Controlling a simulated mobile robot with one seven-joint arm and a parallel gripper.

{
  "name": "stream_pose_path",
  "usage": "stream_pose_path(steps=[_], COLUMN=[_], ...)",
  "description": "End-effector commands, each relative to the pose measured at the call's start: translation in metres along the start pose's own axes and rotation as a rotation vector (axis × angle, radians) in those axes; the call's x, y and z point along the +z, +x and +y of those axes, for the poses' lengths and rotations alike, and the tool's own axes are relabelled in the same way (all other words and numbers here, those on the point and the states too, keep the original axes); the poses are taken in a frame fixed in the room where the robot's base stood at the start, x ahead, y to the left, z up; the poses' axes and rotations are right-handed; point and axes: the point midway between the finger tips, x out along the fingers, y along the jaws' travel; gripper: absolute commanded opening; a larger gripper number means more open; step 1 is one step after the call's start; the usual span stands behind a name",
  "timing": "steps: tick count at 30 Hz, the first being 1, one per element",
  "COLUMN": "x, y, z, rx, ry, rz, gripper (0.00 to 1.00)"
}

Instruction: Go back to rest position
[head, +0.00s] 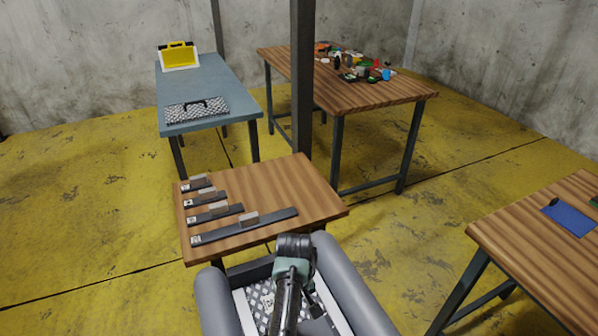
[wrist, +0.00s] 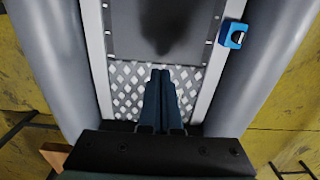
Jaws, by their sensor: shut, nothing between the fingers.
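My gripper (wrist: 160,82) shows in the wrist view with its two dark fingers together and nothing between them. It points down over the inflatable boat, above a patterned metal plate (wrist: 128,88) in the boat's floor. In the head view my arm reaches forward over the boat, between its grey tubes (head: 352,285). The fingertips cannot be made out in the head view.
A wooden table (head: 320,211) with several dark bars stands just beyond the boat. A grey-blue table (head: 205,83) and another wooden table (head: 385,97) with many small items stand behind, near a dark post (head: 302,75). A wooden table (head: 530,245) is at right. Yellow floor between is clear.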

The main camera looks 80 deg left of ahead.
Motion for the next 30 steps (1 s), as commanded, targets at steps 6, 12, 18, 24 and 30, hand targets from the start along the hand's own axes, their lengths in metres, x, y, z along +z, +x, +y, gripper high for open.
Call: stream_pose_path(steps=[6,12,18,24,30], x=[0.0,0.0,0.0,-0.009,0.009], y=[-0.033,-0.041,-0.042,-0.088,-0.194], z=[0.0,0.0,0.002,0.059,0.165], rx=[0.0,-0.001,0.002,0.111,0.345], ry=[0.001,0.001,0.005,0.139,0.388], rz=[0.001,-0.001,0.004,0.177,0.489], gripper=[0.0,0.0,0.0,0.0,0.0])
